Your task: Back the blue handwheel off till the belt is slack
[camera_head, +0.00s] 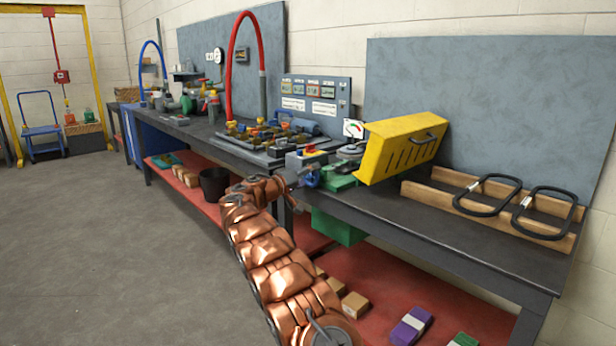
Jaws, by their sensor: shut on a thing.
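The blue handwheel (313,180) is on the near left side of a small green machine (342,178) on the workbench. My gripper (302,177), at the end of my copper-coloured arm, is shut on the handwheel; its fingers are small in view and partly hide it. Grey round parts (350,150) sit above the green base beside a yellow guard (402,147). I cannot make out the belt or its tension from here. A white gauge (353,128) with a coloured dial stands behind the machine.
A grey box with a red button on a yellow patch (308,152) stands close left of the machine. Two black loops (488,195) lie across a wooden rack (430,192) to the right. Red lower shelf (385,285) holds boxes. Grey floor at left is clear.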

